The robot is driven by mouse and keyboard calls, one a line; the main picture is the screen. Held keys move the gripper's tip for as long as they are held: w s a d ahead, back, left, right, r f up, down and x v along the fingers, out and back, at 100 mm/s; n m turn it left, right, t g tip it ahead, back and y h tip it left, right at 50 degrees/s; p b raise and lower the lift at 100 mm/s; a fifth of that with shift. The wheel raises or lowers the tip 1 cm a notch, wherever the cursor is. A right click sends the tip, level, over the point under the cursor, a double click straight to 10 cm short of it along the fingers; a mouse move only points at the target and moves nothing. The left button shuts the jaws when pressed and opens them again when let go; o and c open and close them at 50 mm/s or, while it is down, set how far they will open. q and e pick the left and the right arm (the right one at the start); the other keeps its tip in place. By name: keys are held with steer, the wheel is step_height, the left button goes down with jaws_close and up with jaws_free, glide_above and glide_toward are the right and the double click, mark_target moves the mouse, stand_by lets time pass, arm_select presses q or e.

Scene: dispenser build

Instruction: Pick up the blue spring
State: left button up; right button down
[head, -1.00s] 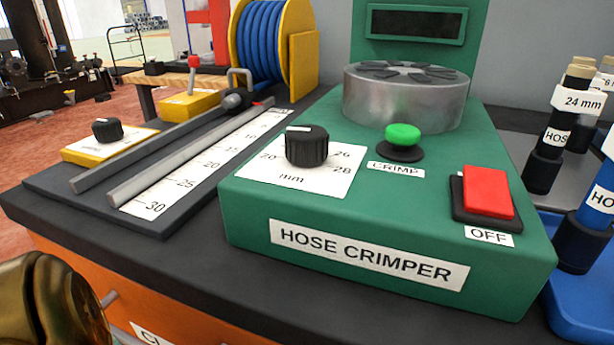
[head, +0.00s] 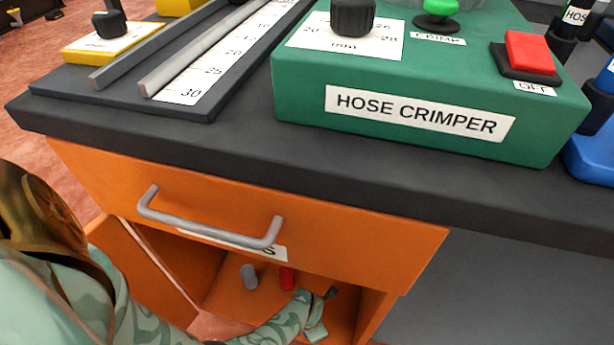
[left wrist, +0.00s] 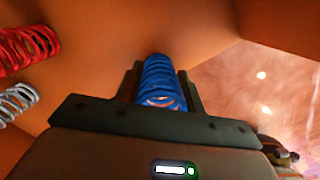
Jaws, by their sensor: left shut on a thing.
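The blue spring (left wrist: 160,82) sits between the two dark fingers of my left gripper (left wrist: 160,90) in the left wrist view. The gripper is shut on it. In the head view my left arm reaches from the left into the open orange compartment below the drawer, and my left gripper (head: 318,314) is low inside it. The blue spring cannot be made out in the head view. My right gripper is not in view.
A red spring (left wrist: 28,46) and a silver spring (left wrist: 14,102) are close by in the orange compartment. Above it are a drawer handle (head: 205,228) and the dark worktop (head: 230,140). The green hose crimper (head: 300,98) stands on top.

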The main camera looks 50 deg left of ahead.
arm_select(q)
steer(key=shift+s+d, duration=0.25)
steer(key=shift+s, duration=0.1)
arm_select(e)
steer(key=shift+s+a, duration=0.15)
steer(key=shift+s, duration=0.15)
arm_select(q)
steer(key=o, duration=1.1)
